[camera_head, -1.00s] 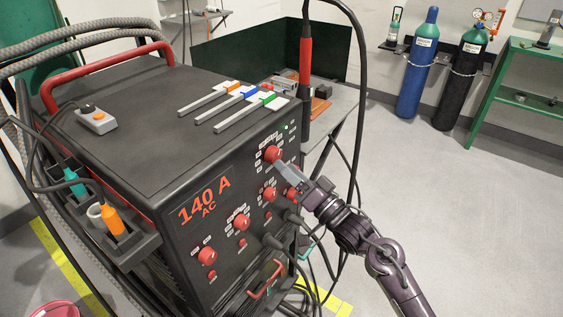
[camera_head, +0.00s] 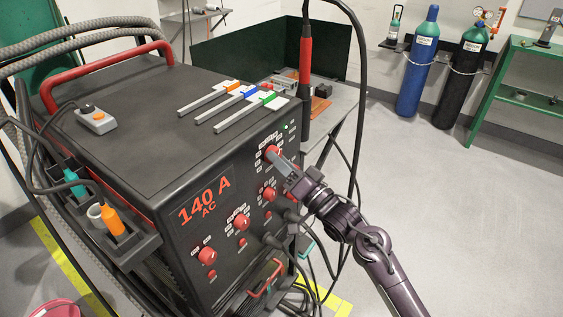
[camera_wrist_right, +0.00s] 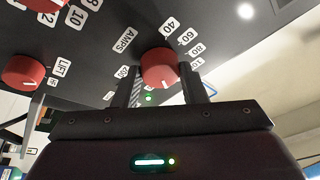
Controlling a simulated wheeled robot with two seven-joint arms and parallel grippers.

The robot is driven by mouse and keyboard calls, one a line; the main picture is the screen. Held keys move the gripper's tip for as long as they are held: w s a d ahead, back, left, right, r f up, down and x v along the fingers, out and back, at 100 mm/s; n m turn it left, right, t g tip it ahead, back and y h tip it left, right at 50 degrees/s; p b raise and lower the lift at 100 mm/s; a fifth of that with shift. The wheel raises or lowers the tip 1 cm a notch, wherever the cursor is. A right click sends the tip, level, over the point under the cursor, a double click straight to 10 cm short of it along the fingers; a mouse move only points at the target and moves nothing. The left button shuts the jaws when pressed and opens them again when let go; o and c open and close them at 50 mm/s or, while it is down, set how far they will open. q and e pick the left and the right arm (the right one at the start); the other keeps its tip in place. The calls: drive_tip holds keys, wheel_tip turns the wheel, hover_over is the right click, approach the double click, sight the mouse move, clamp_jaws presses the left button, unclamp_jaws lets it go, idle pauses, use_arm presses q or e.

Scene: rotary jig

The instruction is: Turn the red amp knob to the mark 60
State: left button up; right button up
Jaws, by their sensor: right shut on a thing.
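The red amp knob (camera_head: 270,153) is the top right knob on the front panel of the black welding machine (camera_head: 128,115). In the right wrist view the amp knob (camera_wrist_right: 158,66) sits beside the label AMPS (camera_wrist_right: 125,40) and the marks 40, 60 (camera_wrist_right: 187,37) and 80. A small pale line shows on its near edge; which mark it indicates is unclear. My right gripper (camera_head: 275,158) is shut on the knob, one finger on each side in the wrist view (camera_wrist_right: 162,80). The display (camera_head: 204,200) reads 140 A AC. My left gripper is not in view.
Other red knobs (camera_head: 241,222) sit lower and left on the panel. A black cable with a red-handled torch (camera_head: 306,60) hangs behind the machine's right side. Cables leave the panel below my arm. Open floor (camera_head: 450,220) lies to the right.

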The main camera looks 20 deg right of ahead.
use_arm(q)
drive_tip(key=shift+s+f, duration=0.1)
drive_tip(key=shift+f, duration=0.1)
use_arm(e)
drive_tip(key=shift+f+n+y, duration=0.1)
drive_tip(key=shift+n+y, duration=0.3)
drive_tip(key=shift+n, duration=0.1)
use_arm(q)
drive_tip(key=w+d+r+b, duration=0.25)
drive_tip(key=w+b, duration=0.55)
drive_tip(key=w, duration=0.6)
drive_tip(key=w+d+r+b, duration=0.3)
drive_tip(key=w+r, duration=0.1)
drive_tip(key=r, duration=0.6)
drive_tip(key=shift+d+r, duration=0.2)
use_arm(e)
drive_tip(key=shift+w+d+r+n+g+y, duration=0.15)
drive_tip(key=shift+n+g+y, duration=1)
drive_tip(key=shift+n, duration=3.75)
drive_tip(key=shift+w+d+r+n+g+y, duration=0.15)
drive_tip(key=shift+n+g+y, duration=0.3)
drive_tip(key=shift+n+g, duration=2.9)
drive_tip(key=shift+w+d+r+n+t+y, duration=0.15)
drive_tip(key=shift+n+y, duration=0.65)
drive_tip(key=shift+n, duration=5.65)
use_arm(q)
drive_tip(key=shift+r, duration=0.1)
use_arm(e)
drive_tip(key=shift+s+f, duration=0.1)
drive_tip(key=o, duration=1)
